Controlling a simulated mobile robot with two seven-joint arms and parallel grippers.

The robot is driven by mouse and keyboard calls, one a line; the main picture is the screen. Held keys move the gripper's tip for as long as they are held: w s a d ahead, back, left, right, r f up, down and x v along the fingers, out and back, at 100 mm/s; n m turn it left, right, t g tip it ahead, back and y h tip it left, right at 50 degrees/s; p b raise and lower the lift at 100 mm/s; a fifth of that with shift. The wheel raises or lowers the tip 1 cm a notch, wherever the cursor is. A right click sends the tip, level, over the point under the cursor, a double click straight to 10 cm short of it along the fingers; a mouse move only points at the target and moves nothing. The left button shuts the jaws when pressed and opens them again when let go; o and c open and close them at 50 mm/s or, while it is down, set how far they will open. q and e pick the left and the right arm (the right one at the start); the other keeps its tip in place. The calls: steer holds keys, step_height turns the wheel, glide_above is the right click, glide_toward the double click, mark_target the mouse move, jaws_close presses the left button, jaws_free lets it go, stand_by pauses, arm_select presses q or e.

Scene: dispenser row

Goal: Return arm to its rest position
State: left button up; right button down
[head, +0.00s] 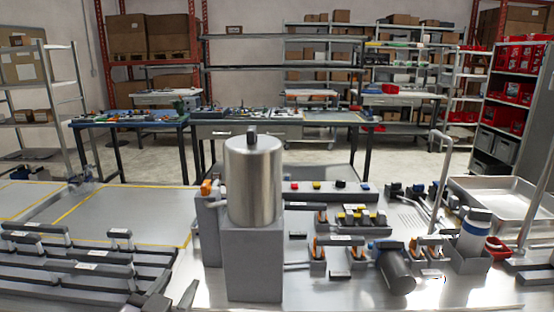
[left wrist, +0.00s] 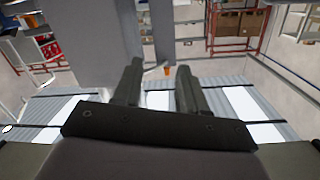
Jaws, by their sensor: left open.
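My left gripper (head: 160,299) shows at the bottom edge of the head view, left of centre, dark and partly cut off by the frame. It is in front of the dark rails at the left of the bench. In the left wrist view its two dark fingers (left wrist: 157,84) stand apart with nothing between them. My right gripper is in neither view.
A steel canister (head: 252,182) stands on a grey pedestal (head: 252,262) at centre. Dark rails (head: 70,262) lie at left. Small dispensers with orange parts (head: 318,252), a dark cylinder (head: 396,270) and a metal tray (head: 500,196) crowd the right. A bare yellow-lined panel (head: 130,215) lies behind the rails.

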arm_select(q)
steer(key=s+a+f+n+g+y, duration=0.1)
steer(key=s+a+f+g, duration=0.2)
steer(key=s+f+g, duration=0.6)
steer(key=s+a+f+n+g, duration=0.1)
steer(key=s+a+f+g, duration=0.3)
steer(key=s+f, duration=0.95)
steer(key=w+d+f+t+h+b, duration=0.1)
steer(key=w+f+t+b, duration=0.1)
steer(key=f, duration=0.3)
steer(key=w+d+f+t+b, duration=0.2)
steer(key=f+t, duration=0.2)
steer(key=f, duration=0.1)
steer(key=shift+w+d+f+t+h, duration=0.2)
steer(key=shift+d+t+h, duration=0.1)
steer(key=shift+h, duration=0.1)
